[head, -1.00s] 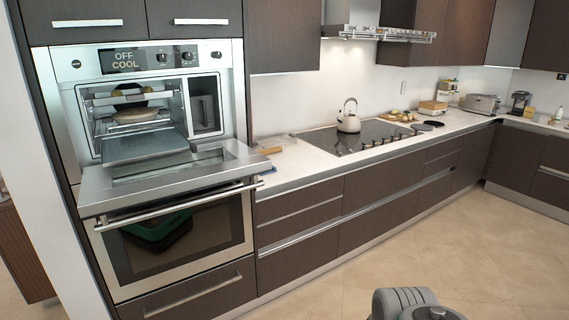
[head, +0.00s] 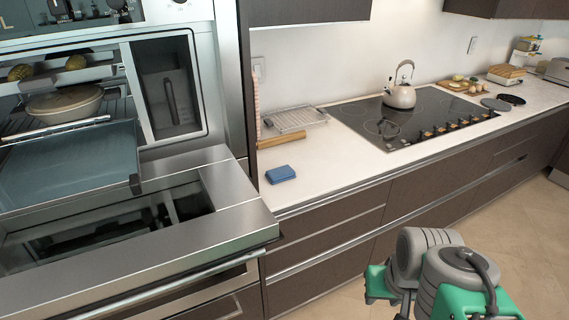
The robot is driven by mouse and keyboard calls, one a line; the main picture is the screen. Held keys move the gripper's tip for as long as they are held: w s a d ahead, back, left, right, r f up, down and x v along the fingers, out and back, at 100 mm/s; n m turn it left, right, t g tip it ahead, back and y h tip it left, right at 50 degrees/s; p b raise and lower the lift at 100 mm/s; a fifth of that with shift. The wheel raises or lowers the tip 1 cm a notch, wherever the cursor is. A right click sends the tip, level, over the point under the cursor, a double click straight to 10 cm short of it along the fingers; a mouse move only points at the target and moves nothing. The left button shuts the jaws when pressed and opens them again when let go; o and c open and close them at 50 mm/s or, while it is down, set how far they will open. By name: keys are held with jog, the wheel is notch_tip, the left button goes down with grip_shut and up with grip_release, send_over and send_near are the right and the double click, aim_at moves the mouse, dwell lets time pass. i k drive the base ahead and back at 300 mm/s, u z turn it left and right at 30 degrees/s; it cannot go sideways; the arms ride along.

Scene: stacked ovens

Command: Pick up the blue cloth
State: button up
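The blue cloth (head: 281,174) lies folded on the white counter, near its front edge and close to the oven cabinet on the left. Nothing covers it. Part of my arm, grey and green, shows at the lower right, in front of the drawers and apart from the cloth. The gripper's fingertips do not show.
A cooktop (head: 410,118) with a kettle (head: 401,95) is to the right. Counter around the cloth is clear.

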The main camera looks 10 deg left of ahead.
aim_at(280, 174)
jog(key=z, duration=1.4)
jog(key=i, duration=0.7)
jog(key=u, duration=3)
jog(key=i, duration=1)
